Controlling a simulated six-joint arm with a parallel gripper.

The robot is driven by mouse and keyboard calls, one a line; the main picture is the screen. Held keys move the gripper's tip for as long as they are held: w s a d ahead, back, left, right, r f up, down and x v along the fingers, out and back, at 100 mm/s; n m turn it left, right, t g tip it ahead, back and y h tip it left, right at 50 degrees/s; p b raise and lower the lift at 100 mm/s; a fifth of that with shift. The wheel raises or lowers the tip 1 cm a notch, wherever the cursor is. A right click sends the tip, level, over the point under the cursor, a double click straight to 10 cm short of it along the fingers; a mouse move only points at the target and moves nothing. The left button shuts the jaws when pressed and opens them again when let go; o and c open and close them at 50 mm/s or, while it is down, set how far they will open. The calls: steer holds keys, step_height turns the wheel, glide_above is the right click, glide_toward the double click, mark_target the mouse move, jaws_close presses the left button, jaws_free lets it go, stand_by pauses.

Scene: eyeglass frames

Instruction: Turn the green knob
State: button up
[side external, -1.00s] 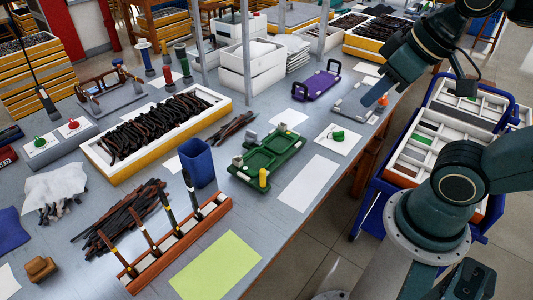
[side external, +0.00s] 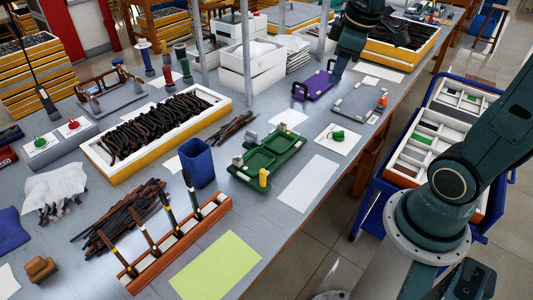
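A green knob (side external: 39,141) stands on a white plate on a grey sloped panel at the far left of the table. A red knob (side external: 73,124) sits beside it on the same panel. My gripper (side external: 337,78) is at the top right of the middle, beside the right end of the purple fixture (side external: 312,88), far to the right of the green knob. It is small and dark here, and its fingers cannot be made out. I cannot tell whether it touches the purple fixture.
Between them stand a tray of dark frames (side external: 160,128), thin metal posts, upright tools (side external: 166,62), white bins (side external: 250,68) and a grey stand (side external: 110,95). A green fixture (side external: 268,155), a blue cup (side external: 197,163) and a small green item (side external: 338,135) on paper are nearer.

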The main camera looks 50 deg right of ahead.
steer(key=w+d+f+n+g, duration=0.1)
steer(key=w+d+f, duration=0.1)
steer(key=d+f, duration=0.25)
steer(key=w+d+f+n+g, duration=0.1)
steer(key=w+d+f+n, duration=0.15)
steer(key=d, duration=0.35)
steer(key=n+g+y, duration=0.1)
steer(key=n, duration=0.1)
glide_above(339, 135)
step_height(339, 135, down, 10)
steer(key=f, duration=0.1)
steer(key=shift+w+d+r, duration=0.15)
steer(key=shift+d+r, duration=0.05)
steer(key=shift+d, duration=0.1)
step_height(339, 135, down, 14)
steer(key=shift+r, duration=0.1)
jaws_close()
